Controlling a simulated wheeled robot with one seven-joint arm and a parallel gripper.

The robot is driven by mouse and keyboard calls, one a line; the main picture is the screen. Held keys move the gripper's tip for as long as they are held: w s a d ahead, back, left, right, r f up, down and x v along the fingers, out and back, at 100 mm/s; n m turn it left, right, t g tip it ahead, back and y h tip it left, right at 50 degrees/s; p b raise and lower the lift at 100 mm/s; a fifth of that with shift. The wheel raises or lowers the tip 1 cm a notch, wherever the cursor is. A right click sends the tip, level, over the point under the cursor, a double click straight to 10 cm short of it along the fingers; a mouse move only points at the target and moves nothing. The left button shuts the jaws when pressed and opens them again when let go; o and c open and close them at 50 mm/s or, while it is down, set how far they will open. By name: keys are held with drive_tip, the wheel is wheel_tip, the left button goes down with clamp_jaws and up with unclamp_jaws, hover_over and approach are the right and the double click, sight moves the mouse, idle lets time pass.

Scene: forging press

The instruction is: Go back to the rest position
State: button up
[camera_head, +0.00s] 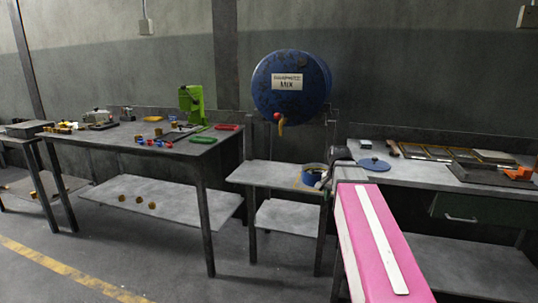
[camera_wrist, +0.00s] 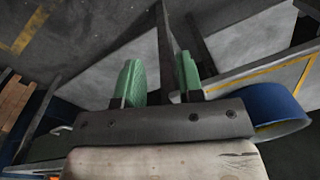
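My gripper (camera_wrist: 158,78) shows in the wrist view with its two green fingertips spread apart and nothing between them. Behind the gap are a dark post and grey shelf surfaces. In the head view my pink arm reaches up from the lower right, and the dark wrist end is beside the blue pot (camera_head: 313,177) on the small grey stand (camera_head: 262,174). The fingertips are hard to make out there. The pot also shows in the wrist view (camera_wrist: 277,103), right of the fingers; I cannot tell whether anything touches it.
A blue drum (camera_head: 291,88) with a tap hangs above the stand. The left table (camera_head: 110,136) holds a green press (camera_head: 191,103) and several small parts. The right bench (camera_head: 420,177) holds a blue disc (camera_head: 374,164) and trays. Open floor lies at front left.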

drive_tip(key=s+a+f+n, duration=0.2)
drive_tip(key=s+f, duration=0.1)
drive_tip(key=f, duration=0.4)
drive_tip(key=s+a+f+n, duration=0.1)
drive_tip(key=s+f+n, duration=0.2)
drive_tip(key=f, duration=0.5)
drive_tip(key=s+a+f+n, duration=0.2)
drive_tip(key=s+f, duration=0.3)
drive_tip(key=f, duration=0.3)
drive_tip(key=shift+a+n, duration=0.3)
